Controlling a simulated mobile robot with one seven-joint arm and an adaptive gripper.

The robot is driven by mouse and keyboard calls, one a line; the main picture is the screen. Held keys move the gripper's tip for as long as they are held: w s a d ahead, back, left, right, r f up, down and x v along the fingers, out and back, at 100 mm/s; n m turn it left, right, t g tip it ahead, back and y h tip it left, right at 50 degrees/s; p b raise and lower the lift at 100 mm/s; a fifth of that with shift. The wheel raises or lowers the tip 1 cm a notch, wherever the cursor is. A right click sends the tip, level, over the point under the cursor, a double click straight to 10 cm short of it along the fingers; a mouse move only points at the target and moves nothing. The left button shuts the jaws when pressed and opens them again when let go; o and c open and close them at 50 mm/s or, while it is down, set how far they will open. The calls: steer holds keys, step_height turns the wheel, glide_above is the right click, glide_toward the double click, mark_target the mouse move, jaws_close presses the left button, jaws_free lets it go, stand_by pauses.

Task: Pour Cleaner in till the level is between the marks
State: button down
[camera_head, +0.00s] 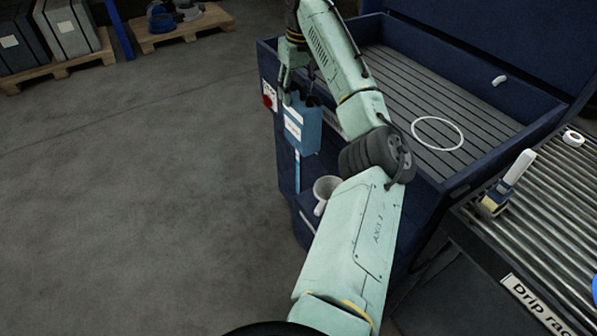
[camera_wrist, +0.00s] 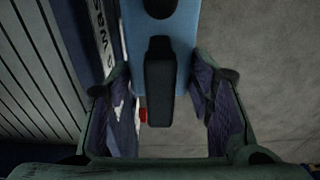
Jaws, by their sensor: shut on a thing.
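My gripper (camera_head: 299,97) is shut on a blue container (camera_head: 303,128) with a white label, in front of the washer's left corner. In the wrist view the container (camera_wrist: 130,28) has a black handle (camera_wrist: 160,78) between the two fingers (camera_wrist: 160,100). The container looks close to upright; its mouth and any liquid leaving it cannot be made out. Below it, a narrow light-blue and white upright strip (camera_head: 297,172) shows on the washer's front; I cannot tell whether it is a level gauge, and no marks are readable.
The dark blue washer basin (camera_head: 468,172) has a slatted floor with a white ring (camera_head: 437,133) on it. The drip rack (camera_head: 560,215) at right carries a brush (camera_head: 512,178).

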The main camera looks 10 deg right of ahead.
steer(key=w+a+r, duration=0.1)
steer(key=w+a, duration=0.1)
steer(key=w, duration=0.5)
steer(key=shift+a+r, duration=0.3)
steer(key=shift+r, duration=0.1)
steer(key=shift+s, duration=0.1)
steer(key=s+a+f+b, duration=0.15)
steer(key=a+f, duration=0.25)
steer(key=f, duration=0.8)
steer(key=s+a+f+b, duration=0.1)
steer(key=s+a+f, duration=0.2)
steer(key=f, duration=0.8)
steer(key=s+a+f+b, duration=0.2)
steer(key=a+f, duration=0.2)
steer(key=f, duration=0.8)
steer(key=s+f+m+b, duration=0.3)
steer(key=s+f+m, duration=0.1)
steer(key=s+f, duration=1.4)
steer(key=s, duration=0.3)
steer(key=shift+s+a+h, duration=0.15)
steer(key=shift+a+h, duration=0.15)
steer(key=shift+a, duration=0.05)
